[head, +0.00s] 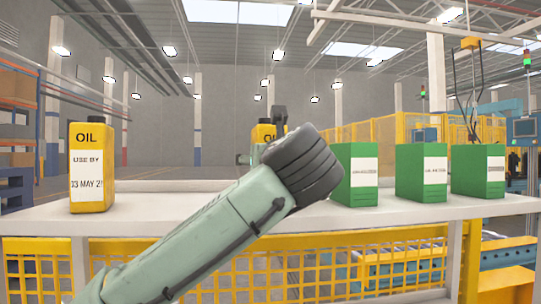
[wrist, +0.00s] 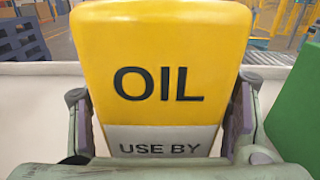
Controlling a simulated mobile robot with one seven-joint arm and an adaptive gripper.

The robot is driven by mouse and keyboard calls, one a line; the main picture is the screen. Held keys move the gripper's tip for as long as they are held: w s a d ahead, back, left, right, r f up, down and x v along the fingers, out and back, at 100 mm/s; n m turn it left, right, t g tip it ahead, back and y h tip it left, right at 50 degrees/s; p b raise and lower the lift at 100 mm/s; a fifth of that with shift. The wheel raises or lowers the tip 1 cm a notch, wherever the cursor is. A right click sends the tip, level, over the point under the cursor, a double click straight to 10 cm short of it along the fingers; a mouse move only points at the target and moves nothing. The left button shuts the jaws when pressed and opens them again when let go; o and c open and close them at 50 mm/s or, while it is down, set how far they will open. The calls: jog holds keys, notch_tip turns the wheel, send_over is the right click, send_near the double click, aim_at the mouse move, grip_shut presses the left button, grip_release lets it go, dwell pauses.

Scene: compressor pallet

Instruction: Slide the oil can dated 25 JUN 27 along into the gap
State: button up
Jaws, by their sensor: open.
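A yellow oil can (head: 264,130) stands mid-shelf, mostly hidden behind my arm in the head view. It fills the wrist view (wrist: 165,50), which shows OIL and USE BY; its date is hidden below. My gripper (wrist: 162,112) is open, with one finger on each side of this can; I cannot tell if they touch it. A second yellow oil can (head: 91,165) stands upright at the shelf's left, its label reading 03 MAY 2 and a cut-off digit. A wide empty stretch of shelf (head: 150,200) lies between the two cans.
Three green boxes stand on the right part of the white shelf: one (head: 358,173) just right of my wrist, one (head: 421,173) in the middle, one (head: 478,171) farthest right. A green box edge (wrist: 298,110) is close to the right finger. Yellow mesh (head: 330,262) hangs below the shelf.

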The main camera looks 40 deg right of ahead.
jog(key=shift+w+d, duration=0.2)
jog(key=shift+w, duration=0.15)
grip_shut()
dwell(0.8)
